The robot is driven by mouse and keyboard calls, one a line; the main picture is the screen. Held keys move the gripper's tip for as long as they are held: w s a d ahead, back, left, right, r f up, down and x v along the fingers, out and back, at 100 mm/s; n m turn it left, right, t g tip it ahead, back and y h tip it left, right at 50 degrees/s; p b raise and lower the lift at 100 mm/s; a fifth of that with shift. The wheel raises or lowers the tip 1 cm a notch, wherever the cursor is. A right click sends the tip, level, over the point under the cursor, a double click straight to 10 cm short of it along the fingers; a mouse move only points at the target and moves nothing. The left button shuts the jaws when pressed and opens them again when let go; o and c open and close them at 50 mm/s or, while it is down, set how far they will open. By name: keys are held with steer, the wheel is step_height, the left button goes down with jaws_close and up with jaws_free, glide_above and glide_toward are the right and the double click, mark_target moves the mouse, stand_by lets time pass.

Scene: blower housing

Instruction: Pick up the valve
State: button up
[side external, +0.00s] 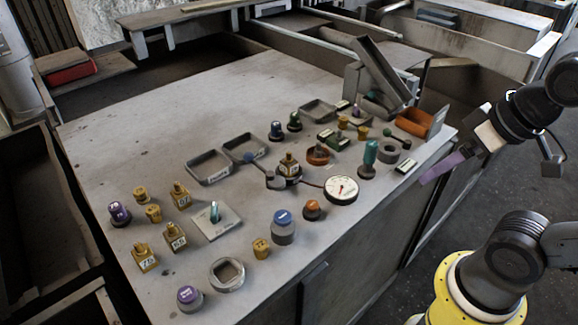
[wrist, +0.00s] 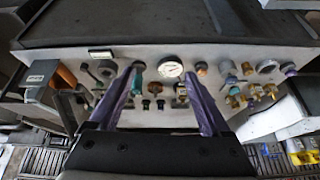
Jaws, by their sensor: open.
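Which part is the valve is not certain. A brass-topped fitting with a grey body and a side lever (side external: 289,168) stands mid-table, left of the white gauge (side external: 341,190). A green-handled part (side external: 370,156) stands upright right of it. In the wrist view the gauge (wrist: 171,67) lies between my finger lines, with the green handle (wrist: 137,82) by the left finger and a brass part (wrist: 181,91) by the right. My gripper (side external: 437,168), with purple fingers, is beyond the table's right edge, apart from these parts. Its fingers (wrist: 163,78) are spread and empty.
Several knobs, brass fittings and purple-capped parts (side external: 119,213) crowd the grey table (side external: 110,150). Empty shallow trays (side external: 208,167) lie mid-table. A tilted metal channel (side external: 381,70) and an orange bin (side external: 415,123) stand at the right. The table's far left is clear.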

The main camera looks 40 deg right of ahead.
steer(key=w+a+r+m+g, duration=0.2)
steer(key=w+r+m, duration=0.9)
steer(key=w, duration=0.2)
steer(key=m+g, duration=0.3)
steer(key=m, duration=0.1)
glide_above(289, 159)
steer(key=w, duration=0.1)
steer(key=f, duration=1.8)
steer(key=shift+d, duration=0.3)
steer(key=shift+s+a+f, duration=0.1)
steer(key=shift+s+f, duration=0.05)
steer(key=shift+f, duration=1.35)
steer(key=shift+s+a+f, duration=0.1)
steer(key=shift+f, duration=1.4)
steer(key=shift+d, duration=0.1)
